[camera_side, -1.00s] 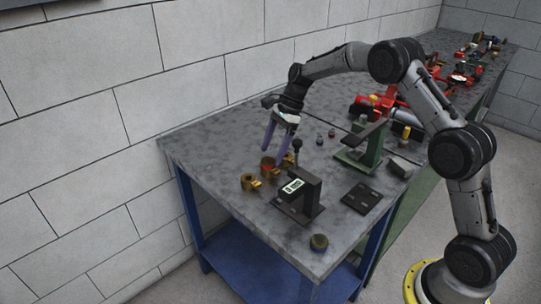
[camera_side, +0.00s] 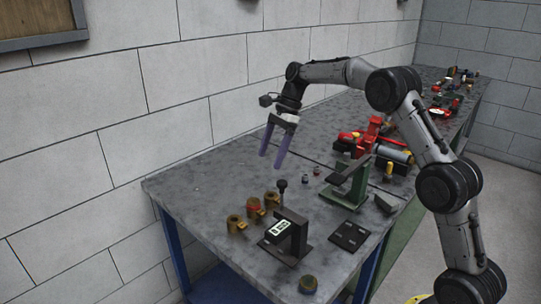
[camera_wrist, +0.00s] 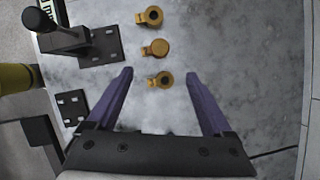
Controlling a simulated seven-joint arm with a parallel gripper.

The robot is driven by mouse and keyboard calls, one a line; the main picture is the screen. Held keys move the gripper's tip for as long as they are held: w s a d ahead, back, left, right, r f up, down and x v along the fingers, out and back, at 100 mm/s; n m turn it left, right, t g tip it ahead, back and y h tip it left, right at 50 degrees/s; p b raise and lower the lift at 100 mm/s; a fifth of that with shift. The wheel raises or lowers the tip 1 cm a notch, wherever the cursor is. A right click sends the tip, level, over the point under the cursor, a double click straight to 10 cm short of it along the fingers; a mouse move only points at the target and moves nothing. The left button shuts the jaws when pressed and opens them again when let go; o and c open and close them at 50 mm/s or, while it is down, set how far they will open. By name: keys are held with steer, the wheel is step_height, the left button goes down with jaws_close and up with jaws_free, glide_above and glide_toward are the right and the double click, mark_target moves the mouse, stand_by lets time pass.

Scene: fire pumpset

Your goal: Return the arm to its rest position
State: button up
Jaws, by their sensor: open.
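My gripper (camera_side: 276,149) hangs above the back part of the grey worktable (camera_side: 195,185), its two purple fingers apart and pointing down. Nothing is between them. In the wrist view my gripper (camera_wrist: 160,95) is also open and empty, with the table surface showing between and beyond the fingers.
A dark press with a lever and display (camera_side: 288,236) stands right of the fittings, a dark plate (camera_side: 349,236) beside it. A green stand (camera_side: 349,182) and red equipment (camera_side: 365,137) are further back. A block wall (camera_side: 120,120) borders the table. The left table corner is clear.

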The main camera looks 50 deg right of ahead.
steer(key=s+a+r+n+t, duration=0.1)
steer(key=s+a+r, duration=0.2)
steer(key=r, duration=0.3)
steer(key=s+a+r+n, duration=0.1)
steer(key=s+a+r, duration=0.15)
steer(key=r, duration=0.25)
steer(key=s+a+r+n+t+h, duration=0.1)
steer(key=s+a+r+n, duration=0.15)
steer(key=s, duration=0.35)
steer(key=s+a+r+n+t+h, duration=0.1)
steer(key=s+a+r+n, duration=0.15)
steer(key=s, duration=0.45)
steer(key=s+f+n+t+h, duration=0.1)
steer(key=s+f+n, duration=0.15)
steer(key=s, duration=0.35)
steer(key=s+f+n, duration=0.1)
steer(key=s+n, duration=0.2)
steer(key=s, duration=0.4)
steer(key=s+d+f+n+h, duration=0.1)
steer(key=s+d+f+n, duration=0.1)
steer(key=s+f+n, duration=0.3)
steer(key=shift+d+f+n, duration=0.3)
steer(key=shift+f+n, duration=1.45)
steer(key=shift+f, duration=0.1)
